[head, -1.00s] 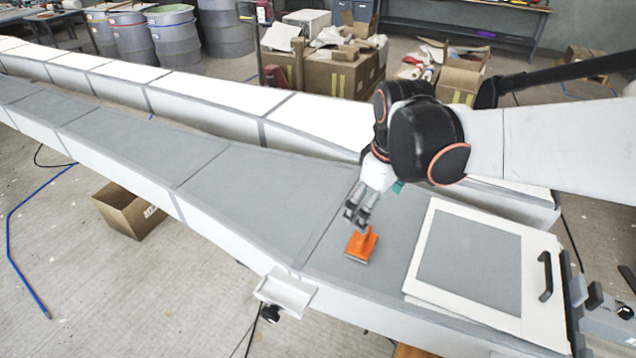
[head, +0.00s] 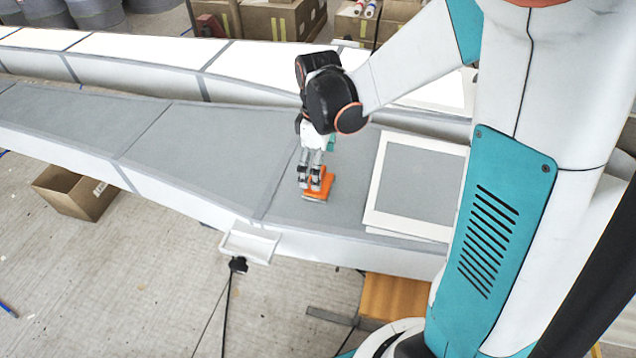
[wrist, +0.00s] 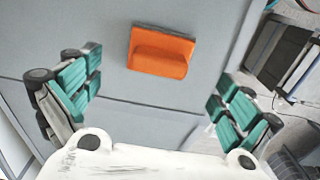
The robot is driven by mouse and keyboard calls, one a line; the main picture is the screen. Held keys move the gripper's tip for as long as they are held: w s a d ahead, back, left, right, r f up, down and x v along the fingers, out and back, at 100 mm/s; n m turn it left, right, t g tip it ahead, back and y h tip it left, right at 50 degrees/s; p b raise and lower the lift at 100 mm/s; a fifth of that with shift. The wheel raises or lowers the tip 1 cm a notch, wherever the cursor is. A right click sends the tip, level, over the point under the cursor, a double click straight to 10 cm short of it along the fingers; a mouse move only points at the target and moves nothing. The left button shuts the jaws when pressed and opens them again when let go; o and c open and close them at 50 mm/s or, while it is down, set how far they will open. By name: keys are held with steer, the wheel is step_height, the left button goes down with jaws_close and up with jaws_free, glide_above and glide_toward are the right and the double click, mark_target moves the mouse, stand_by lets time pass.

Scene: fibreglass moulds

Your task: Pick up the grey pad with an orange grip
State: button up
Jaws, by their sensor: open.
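The pad with the orange grip (head: 319,186) lies on the grey top of the long mould (head: 220,150), near its wide end. In the wrist view the orange grip (wrist: 161,52) shows beyond and between the fingers, with a thin edge of the pad's base along it. My gripper (head: 312,186) points down at the pad, its fingers overlapping the orange in the head view. In the wrist view my gripper (wrist: 155,95) is open, its teal-lined fingers wide apart with nothing between them. The head view does not make clear whether the fingers touch the pad.
A white-framed grey panel (head: 376,205) lies on the mould right of the pad. A small white tray (head: 250,243) is fixed to the mould's near edge. A second white mould (head: 250,75) runs behind. A cardboard box (head: 75,192) stands on the floor. The mould left of the pad is clear.

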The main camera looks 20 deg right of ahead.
step_height(320, 180, down, 6)
steer(key=shift+d+r+b, duration=0.1)
steer(key=shift+r+b, duration=0.05)
steer(key=shift+b, duration=0.85)
steer(key=shift+s+r, duration=0.1)
steer(key=c, duration=1.4)
step_height(320, 180, up, 20)
steer(key=p, duration=0.5)
steer(key=o, duration=0.6)
steer(key=shift+c, duration=0.2)
steer(key=c, duration=0.3)
